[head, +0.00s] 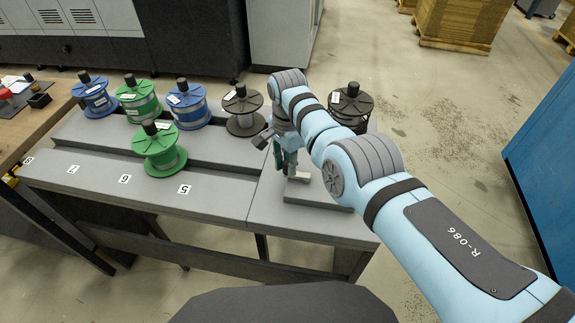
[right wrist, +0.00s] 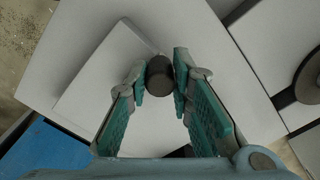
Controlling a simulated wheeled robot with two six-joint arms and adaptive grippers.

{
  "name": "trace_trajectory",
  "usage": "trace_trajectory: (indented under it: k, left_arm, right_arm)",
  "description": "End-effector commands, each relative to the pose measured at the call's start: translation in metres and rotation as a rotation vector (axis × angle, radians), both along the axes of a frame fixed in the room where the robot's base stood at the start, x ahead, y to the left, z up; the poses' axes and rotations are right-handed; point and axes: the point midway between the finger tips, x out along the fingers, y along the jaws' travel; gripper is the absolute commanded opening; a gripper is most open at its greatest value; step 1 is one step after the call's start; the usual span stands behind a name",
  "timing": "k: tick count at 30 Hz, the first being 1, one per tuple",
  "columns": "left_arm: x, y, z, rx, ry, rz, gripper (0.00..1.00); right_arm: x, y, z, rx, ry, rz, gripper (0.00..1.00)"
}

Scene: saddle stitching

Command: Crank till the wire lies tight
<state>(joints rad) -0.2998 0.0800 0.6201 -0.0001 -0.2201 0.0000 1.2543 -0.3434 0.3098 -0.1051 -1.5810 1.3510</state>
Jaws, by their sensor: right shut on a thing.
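My right gripper (head: 286,166) reaches down over the right end of the bench. In the right wrist view its teal fingers (right wrist: 160,82) are closed around a dark round knob (right wrist: 160,70), which looks like the crank's grip. Below the knob is a pale flat block (right wrist: 112,75); the crank's arm cannot be made out. In the head view my arm hides most of the crank mechanism, and a small light grey piece (head: 299,177) shows beside the fingers. I cannot make out the wire or whether it is tight. My left gripper is not in view.
On the grey bench (head: 220,203) stand a green spool (head: 162,158) in front, a grey-wire spool (head: 243,122) behind and a black spool (head: 350,104) behind my arm. More blue and green spools stand back left. A blue cabinet (head: 545,150) is at right.

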Motion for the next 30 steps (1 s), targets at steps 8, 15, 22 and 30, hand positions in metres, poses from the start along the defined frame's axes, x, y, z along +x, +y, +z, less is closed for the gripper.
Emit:
trace_trajectory:
  k: [8,15,22,30]
  left_arm:
    - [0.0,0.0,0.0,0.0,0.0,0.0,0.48]
    - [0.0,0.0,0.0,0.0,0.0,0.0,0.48]
    - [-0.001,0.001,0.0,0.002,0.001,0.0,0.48]
    - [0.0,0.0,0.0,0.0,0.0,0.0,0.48]
  right_arm:
    - [0.0,0.0,0.001,0.001,0.0,0.002,0.3]
    - [0.0,0.0,0.0,0.0,0.0,0.002,0.41]
    - [0.001,0.001,0.011,0.002,-0.003,0.002,0.41]
    - [0.001,0.0,0.083,0.0,-0.004,0.002,0.41]
